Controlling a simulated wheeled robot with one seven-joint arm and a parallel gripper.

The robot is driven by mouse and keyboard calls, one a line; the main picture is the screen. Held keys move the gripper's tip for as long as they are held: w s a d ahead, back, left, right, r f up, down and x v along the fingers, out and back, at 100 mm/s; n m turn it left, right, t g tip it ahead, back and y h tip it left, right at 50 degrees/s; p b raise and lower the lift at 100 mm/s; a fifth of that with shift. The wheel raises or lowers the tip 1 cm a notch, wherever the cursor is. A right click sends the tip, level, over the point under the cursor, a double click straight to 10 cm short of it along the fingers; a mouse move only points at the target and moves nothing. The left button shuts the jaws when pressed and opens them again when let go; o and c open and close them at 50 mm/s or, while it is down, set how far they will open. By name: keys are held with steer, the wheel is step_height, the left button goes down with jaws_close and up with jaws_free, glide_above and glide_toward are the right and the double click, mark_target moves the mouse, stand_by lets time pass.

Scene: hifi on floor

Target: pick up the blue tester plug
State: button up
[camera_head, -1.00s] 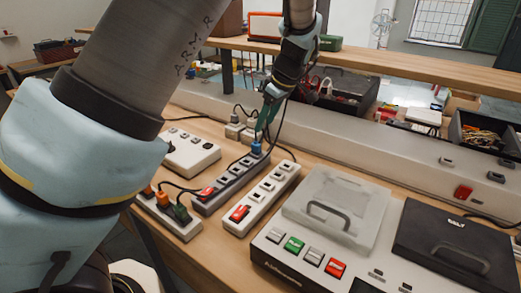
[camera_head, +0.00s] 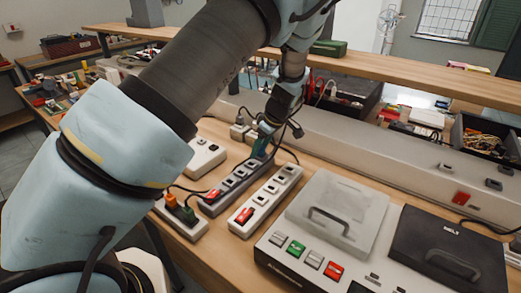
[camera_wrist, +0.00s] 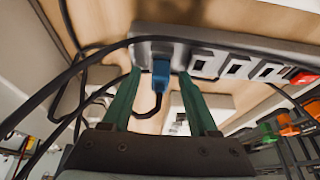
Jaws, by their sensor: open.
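The blue tester plug (camera_wrist: 161,74) sits in the end socket of the dark grey power strip (camera_wrist: 215,48) in the wrist view. A black cable hangs from it. My gripper (camera_wrist: 158,80) is open, with one green finger on each side of the plug. The fingertips reach about level with it, near the strip's face; I cannot tell whether they touch it. In the head view my gripper (camera_head: 261,147) is low over the far end of the same strip (camera_head: 212,203), and it largely hides the plug there.
A white strip with a red switch (camera_head: 266,203) lies right of the grey one. Loose black cables (camera_wrist: 75,75) run close to my gripper.

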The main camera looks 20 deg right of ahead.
steer(key=shift+c, duration=0.2)
jaws_close()
steer(key=shift+r, duration=0.1)
stand_by(0.5)
